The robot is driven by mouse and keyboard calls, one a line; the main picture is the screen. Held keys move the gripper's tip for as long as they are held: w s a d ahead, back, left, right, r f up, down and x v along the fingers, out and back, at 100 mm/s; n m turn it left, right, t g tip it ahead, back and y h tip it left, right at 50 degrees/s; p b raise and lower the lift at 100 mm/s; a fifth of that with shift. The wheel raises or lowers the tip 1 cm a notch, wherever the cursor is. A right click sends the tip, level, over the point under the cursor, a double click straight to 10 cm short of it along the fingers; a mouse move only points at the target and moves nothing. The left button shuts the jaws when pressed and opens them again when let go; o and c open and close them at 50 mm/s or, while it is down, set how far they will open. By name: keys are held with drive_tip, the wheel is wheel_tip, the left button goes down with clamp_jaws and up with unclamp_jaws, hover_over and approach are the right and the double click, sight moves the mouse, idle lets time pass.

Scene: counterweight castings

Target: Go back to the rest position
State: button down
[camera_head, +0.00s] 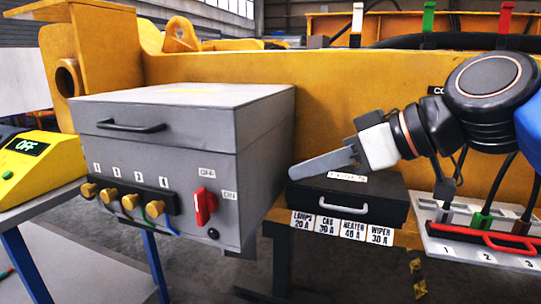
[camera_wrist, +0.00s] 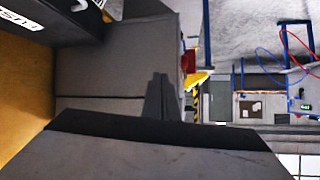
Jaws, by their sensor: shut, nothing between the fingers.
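My gripper (camera_head: 300,171) is shut and empty in the head view, its grey fingers pointing left. In the picture they lie above the black fuse box (camera_head: 345,205) and end near the right side of the grey cabinet (camera_head: 180,130). I cannot tell whether they touch the cabinet; no contact is visible. In the wrist view my gripper's fingers (camera_wrist: 160,97) show dark against the grey cabinet (camera_wrist: 105,70). The black fuse box (camera_wrist: 62,22), with its label, shows at the top left there. The fuse box lid and the cabinet lid look closed.
A red switch (camera_head: 204,206) and several brass connectors (camera_head: 110,197) are on the cabinet front. A yellow meter reading OFF (camera_head: 40,165) stands left. A white panel (camera_head: 455,245) with coloured clamps and a red bar lies right. A yellow beam (camera_head: 330,85) runs behind.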

drive_tip(key=s+d+f+m+h, duration=0.1)
drive_tip(key=d+f+m+h, duration=0.2)
drive_tip(key=d+f, duration=0.4)
drive_tip(key=s+d+f+m+g+h, duration=0.1)
drive_tip(key=s+d+f+m+h, duration=0.1)
drive_tip(key=d+f, duration=0.6)
drive_tip(key=s+d+f+m+h, duration=0.2)
drive_tip(key=d+f+m+h, duration=0.2)
drive_tip(key=f, duration=1.1)
drive_tip(key=d+h, duration=0.1)
drive_tip(key=d, duration=0.2)
drive_tip(key=shift+d+m+g, duration=0.4)
drive_tip(key=shift+r, duration=0.1)
